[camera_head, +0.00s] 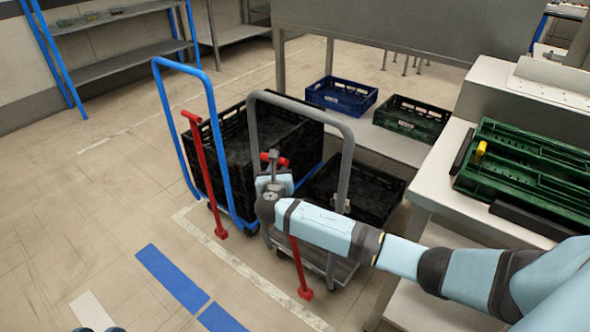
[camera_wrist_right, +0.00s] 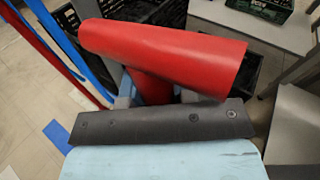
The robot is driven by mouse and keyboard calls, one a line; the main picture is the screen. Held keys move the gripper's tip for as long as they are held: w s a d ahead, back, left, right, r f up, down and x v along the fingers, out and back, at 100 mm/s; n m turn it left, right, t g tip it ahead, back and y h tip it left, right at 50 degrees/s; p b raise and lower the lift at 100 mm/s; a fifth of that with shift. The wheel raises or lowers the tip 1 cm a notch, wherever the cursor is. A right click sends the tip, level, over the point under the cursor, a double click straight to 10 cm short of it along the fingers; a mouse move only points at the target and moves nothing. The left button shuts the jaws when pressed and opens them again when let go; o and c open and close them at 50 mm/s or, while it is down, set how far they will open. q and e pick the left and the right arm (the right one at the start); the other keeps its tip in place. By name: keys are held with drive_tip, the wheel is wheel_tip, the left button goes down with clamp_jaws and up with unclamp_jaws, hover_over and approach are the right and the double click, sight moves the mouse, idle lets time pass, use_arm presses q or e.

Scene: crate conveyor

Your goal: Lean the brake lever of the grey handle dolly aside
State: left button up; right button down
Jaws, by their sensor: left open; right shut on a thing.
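The grey handle dolly (camera_head: 346,155) stands beside the blue-handled one, with its deck low behind my arm. Its red brake lever (camera_head: 300,265) rises from a foot at the dolly's front edge; my arm hides its middle. The lever's red crossbar (camera_wrist_right: 165,52) fills the top of the right wrist view. My right gripper (camera_head: 273,165) is shut on the lever at its top, just below the crossbar. Two small dark tips at the bottom left edge of the head view look like my left gripper (camera_head: 99,329), open, empty and far from the dolly.
The blue handle dolly (camera_head: 172,135) with its own red lever (camera_head: 205,170) and black crates (camera_head: 290,130) stands close on the left. A table with a green crate (camera_head: 535,160) is at right. Open floor lies at the left.

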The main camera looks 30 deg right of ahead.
drive_tip(key=shift+w+a, duration=0.1)
drive_tip(key=shift+w, duration=0.3)
drive_tip(key=c, duration=1.1)
unclamp_jaws()
drive_tip(key=shift+w+a, duration=0.1)
drive_tip(key=shift+o, duration=1)
drive_tip(key=shift+w+a+f, duration=0.15)
drive_tip(key=shift+w+f, duration=0.05)
drive_tip(key=shift+r, duration=0.1)
drive_tip(key=shift+s, duration=0.1)
